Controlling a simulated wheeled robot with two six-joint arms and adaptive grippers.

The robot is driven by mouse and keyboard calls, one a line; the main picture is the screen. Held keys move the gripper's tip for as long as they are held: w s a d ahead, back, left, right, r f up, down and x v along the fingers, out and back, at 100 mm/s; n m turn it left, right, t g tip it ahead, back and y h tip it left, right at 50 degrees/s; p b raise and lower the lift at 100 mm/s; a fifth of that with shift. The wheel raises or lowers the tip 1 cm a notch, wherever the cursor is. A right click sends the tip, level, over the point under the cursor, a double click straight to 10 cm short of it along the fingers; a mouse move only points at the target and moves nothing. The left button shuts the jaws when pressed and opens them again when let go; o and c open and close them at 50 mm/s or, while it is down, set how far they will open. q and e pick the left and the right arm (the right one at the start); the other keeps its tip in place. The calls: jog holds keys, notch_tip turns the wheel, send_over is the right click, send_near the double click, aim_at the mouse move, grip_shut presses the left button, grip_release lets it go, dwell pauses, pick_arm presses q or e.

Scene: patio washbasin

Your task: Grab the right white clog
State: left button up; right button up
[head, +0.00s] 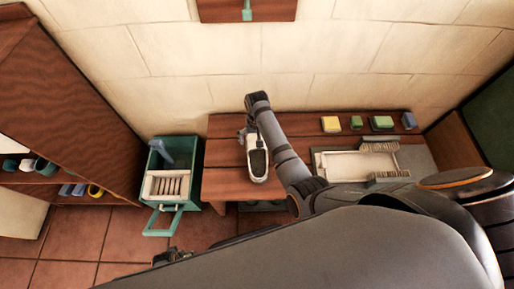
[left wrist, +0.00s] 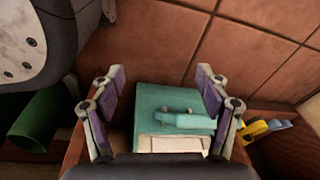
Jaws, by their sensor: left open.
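My left gripper (left wrist: 154,76) is open and empty in the left wrist view, above a teal box (left wrist: 150,102). No second clog is clearly seen.
The teal box with a handle (head: 161,222) stands on the tiled floor left of the bench. A wooden shelf (head: 70,110) with small items is at the left. A white basin (head: 352,165) and several colored blocks (head: 381,123) are at the right.

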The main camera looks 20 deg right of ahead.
jog(key=shift+f, duration=0.3)
notch_tip(320, 180, down, 4)
jog(key=shift+f+b, duration=0.15)
jog(key=shift+b, duration=0.95)
jog(key=shift+f, duration=0.1)
pick_arm(q)
jog(key=w+r, duration=0.2)
jog(key=w+d+r, duration=0.1)
jog(key=w+r, duration=0.1)
jog(key=shift+d, duration=0.15)
pick_arm(e)
jog(key=c, duration=1.1)
